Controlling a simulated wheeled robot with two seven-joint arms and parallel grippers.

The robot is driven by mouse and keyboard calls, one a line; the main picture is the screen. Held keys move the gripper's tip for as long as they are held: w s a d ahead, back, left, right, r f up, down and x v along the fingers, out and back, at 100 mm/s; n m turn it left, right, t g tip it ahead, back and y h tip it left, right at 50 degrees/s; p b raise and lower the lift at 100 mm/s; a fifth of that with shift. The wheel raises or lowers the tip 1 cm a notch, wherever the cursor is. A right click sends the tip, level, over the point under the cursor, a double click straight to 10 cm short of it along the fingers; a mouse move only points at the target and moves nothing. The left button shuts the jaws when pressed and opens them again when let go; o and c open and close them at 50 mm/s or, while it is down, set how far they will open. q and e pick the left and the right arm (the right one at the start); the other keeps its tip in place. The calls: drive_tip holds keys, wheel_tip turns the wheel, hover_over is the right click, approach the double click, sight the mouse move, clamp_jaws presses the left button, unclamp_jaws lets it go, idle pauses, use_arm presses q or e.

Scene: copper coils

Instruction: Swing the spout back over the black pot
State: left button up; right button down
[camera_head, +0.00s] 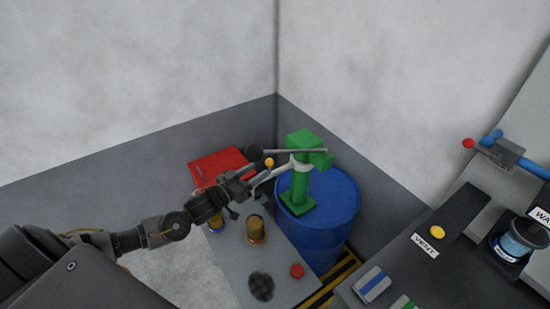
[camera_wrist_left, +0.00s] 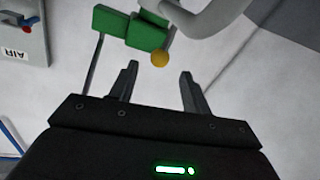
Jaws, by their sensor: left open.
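A green pump (camera_head: 300,185) stands upright on a blue drum (camera_head: 336,215) in the corner. Its pale grey spout (camera_head: 268,177) slopes from the pump toward the left gripper and shows large in the left wrist view (camera_wrist_left: 208,18). A yellow ball (camera_head: 269,162) sits near the spout; in the wrist view (camera_wrist_left: 159,60) it appears beyond and between my fingertips. My left gripper (camera_head: 246,181) is open and empty, close to the spout; contact cannot be told. A dark round thing (camera_head: 261,286) on the grey bench may be the black pot. My right gripper is out of view.
A dark console (camera_head: 430,270) fills the right.

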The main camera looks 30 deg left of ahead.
sight(271, 161)
use_arm(q)
drive_tip(key=p+x, duration=0.2)
drive_tip(key=x, duration=0.5)
drive_tip(key=shift+w, duration=0.3)
drive_tip(key=shift+w+d, duration=0.25)
drive_tip(key=shift+w, duration=0.2)
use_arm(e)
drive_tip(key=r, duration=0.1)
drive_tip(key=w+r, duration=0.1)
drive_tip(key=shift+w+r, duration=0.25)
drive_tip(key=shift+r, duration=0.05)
use_arm(q)
clamp_jaws()
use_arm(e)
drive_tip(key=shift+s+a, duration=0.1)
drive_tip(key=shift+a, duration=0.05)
